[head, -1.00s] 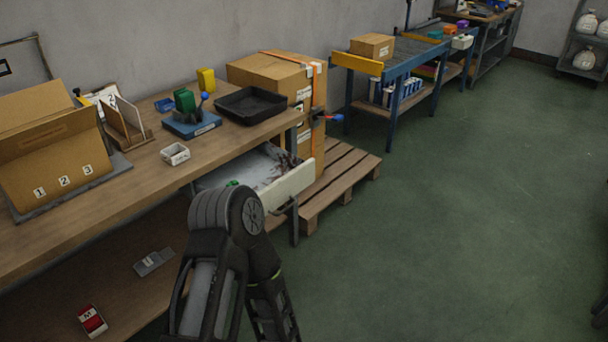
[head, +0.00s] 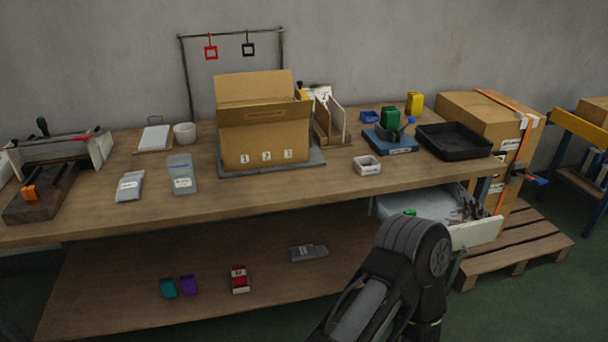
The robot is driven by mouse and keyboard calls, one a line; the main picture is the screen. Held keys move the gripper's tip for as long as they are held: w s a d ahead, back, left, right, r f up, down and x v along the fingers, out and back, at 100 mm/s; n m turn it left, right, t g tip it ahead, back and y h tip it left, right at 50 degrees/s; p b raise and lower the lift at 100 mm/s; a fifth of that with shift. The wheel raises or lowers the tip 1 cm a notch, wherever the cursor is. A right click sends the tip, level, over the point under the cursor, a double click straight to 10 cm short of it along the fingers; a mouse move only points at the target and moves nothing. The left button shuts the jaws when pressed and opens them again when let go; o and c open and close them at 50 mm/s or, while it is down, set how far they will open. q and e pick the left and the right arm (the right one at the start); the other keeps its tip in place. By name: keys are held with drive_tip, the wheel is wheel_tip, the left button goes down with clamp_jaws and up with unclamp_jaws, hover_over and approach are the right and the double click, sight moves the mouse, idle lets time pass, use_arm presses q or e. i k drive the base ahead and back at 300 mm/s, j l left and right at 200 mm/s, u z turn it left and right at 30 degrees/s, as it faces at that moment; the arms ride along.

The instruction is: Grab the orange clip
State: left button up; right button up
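A small orange piece (head: 29,192), which looks like the orange clip, sits on a dark block (head: 42,206) at the far left of the workbench. It is small in the picture, so its exact shape is hard to tell. One of my arms rises from the bottom, right of centre, in front of the bench and drawer. Its gripper is not visible, and my other gripper is out of view too.
An open drawer (head: 478,232) juts out at right. A pallet (head: 520,243) lies beside it.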

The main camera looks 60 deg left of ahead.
sight(29, 193)
drive_tip(key=u, duration=3.55)
drive_tip(key=i+j+z, duration=0.1)
drive_tip(key=z, duration=0.75)
drive_tip(key=i+j+z, duration=0.15)
drive_tip(key=j+z, duration=0.15)
drive_tip(key=j, duration=0.25)
drive_tip(key=i+j+z, duration=0.1)
drive_tip(key=j+z, duration=0.15)
drive_tip(key=j, duration=0.35)
drive_tip(key=j+z, duration=0.3)
drive_tip(key=j, duration=0.85)
drive_tip(key=i+j, duration=0.1)
drive_tip(key=j, duration=0.55)
drive_tip(key=i+l+z, duration=0.05)
